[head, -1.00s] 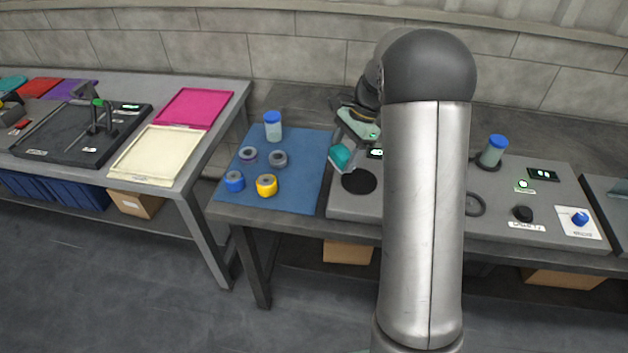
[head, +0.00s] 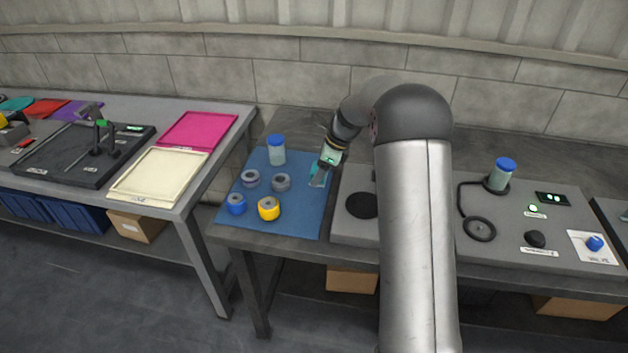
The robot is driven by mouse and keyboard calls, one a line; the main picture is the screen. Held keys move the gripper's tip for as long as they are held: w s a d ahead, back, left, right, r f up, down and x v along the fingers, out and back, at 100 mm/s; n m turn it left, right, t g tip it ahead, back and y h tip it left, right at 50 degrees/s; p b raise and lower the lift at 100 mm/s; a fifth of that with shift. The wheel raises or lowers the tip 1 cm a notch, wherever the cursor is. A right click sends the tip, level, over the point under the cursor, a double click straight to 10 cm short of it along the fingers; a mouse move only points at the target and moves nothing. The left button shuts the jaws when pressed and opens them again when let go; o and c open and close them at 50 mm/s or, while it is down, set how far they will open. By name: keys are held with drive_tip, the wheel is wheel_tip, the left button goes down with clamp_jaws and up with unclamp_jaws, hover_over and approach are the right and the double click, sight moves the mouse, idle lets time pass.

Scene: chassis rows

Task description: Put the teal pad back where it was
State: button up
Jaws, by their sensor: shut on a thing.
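My gripper (head: 320,177) is over the right edge of the blue mat (head: 290,221), pointing down. It is shut on a small teal piece, the teal pad (head: 314,169), which is partly hidden by the fingers. I cannot tell whether the pad touches the mat. Another flat teal piece (head: 16,103) lies at the far left, beside red and purple ones.
A grey panel with a black disc (head: 362,205) is to the right. The mat's front right is clear.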

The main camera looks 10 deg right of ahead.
sight(314, 191)
drive_tip(key=shift+w+a+f, duration=0.5)
drive_tip(key=shift+a+f, duration=0.05)
drive_tip(key=shift+f, duration=0.25)
drive_tip(key=shift+w+a+f, duration=0.15)
drive_tip(key=shift+f, duration=1.65)
drive_tip(key=shift+f, duration=0.1)
drive_tip(key=o, duration=1)
drive_tip(key=shift+o, duration=0.2)
